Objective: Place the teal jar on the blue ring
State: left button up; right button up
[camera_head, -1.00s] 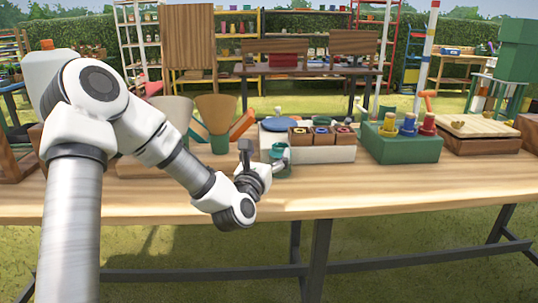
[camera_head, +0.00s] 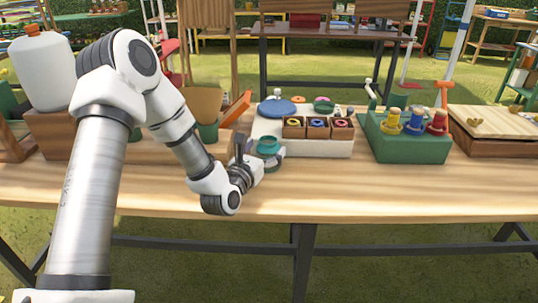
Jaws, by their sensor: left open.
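The teal jar (camera_head: 268,145) stands upright on the table, just left of a white block (camera_head: 330,147). My left gripper (camera_head: 268,160) is low over the table at the jar, with its fingers open. The fingers partly hide the jar's lower part, and I cannot tell whether they touch it. The blue ring (camera_head: 317,122) lies in the middle one of three small brown wooden boxes at the front of the white block. My right gripper is not in view.
A yellow ring (camera_head: 293,121) and a red ring (camera_head: 341,123) lie in the boxes either side. A green block (camera_head: 408,143) with yellow, blue and red spools stands to the right. A white bottle (camera_head: 42,70) stands at left. The table's front strip is clear.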

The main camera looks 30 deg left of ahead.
pick_arm(q)
jog(key=shift+w+a, duration=0.25)
jog(key=shift+w, duration=1)
jog(key=shift+s, duration=0.15)
jog(key=c, duration=1.6)
jog(key=shift+c, duration=0.2)
jog(key=shift+r, duration=0.1)
